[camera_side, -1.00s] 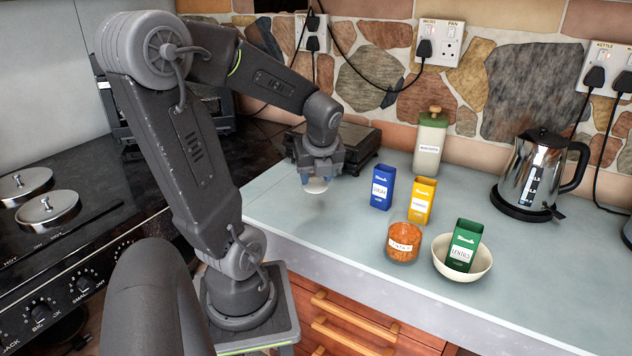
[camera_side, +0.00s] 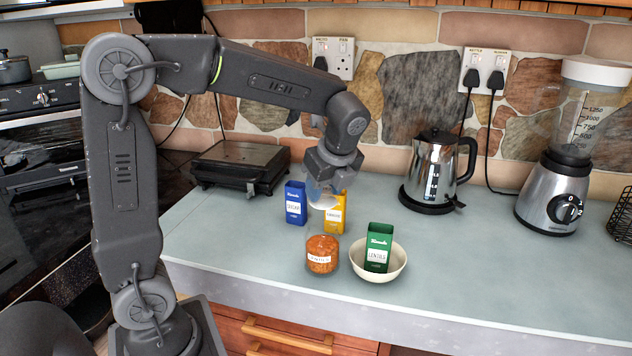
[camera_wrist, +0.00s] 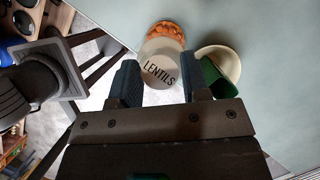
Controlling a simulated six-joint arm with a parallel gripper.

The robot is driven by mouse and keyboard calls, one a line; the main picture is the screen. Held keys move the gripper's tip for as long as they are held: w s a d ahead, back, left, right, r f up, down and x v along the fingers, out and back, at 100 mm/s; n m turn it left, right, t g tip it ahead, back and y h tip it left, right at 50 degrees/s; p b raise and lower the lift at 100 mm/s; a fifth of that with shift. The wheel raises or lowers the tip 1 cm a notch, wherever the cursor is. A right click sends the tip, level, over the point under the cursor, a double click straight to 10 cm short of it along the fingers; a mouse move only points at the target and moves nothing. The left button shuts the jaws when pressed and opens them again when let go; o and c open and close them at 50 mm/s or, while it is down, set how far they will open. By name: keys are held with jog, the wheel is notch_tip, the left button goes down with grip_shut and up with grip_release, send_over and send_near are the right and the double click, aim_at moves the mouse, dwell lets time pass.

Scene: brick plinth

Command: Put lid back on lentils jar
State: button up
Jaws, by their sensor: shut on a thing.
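The lentils jar (camera_side: 321,256) is clear glass, full of orange lentils with a white label, and stands upright on the counter; its lentils also show in the wrist view (camera_wrist: 166,29). A pale round lid (camera_wrist: 158,70) printed LENTILS is between my gripper's fingers (camera_wrist: 160,84). In the side view my gripper (camera_side: 328,182) is shut on this lid (camera_side: 323,202), in the air above and behind the jar, in front of the yellow box. In the wrist view the lid overlaps the lower part of the jar. I see a gap between them in the side view.
A green lentils box (camera_side: 378,248) stands in a white bowl (camera_side: 398,264) right of the jar. A blue box (camera_side: 295,203) and a yellow box (camera_side: 335,214) stand behind it. A kettle (camera_side: 437,172) and blender (camera_side: 560,190) are further right. The counter's front right is clear.

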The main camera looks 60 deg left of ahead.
aim_at(327, 201)
jog(key=shift+f, duration=2.65)
jog(key=shift+f, duration=0.15)
jog(key=o, duration=1.5)
jog(key=shift+r, duration=3.5)
jog(key=shift+c, duration=0.2)
grip_shut()
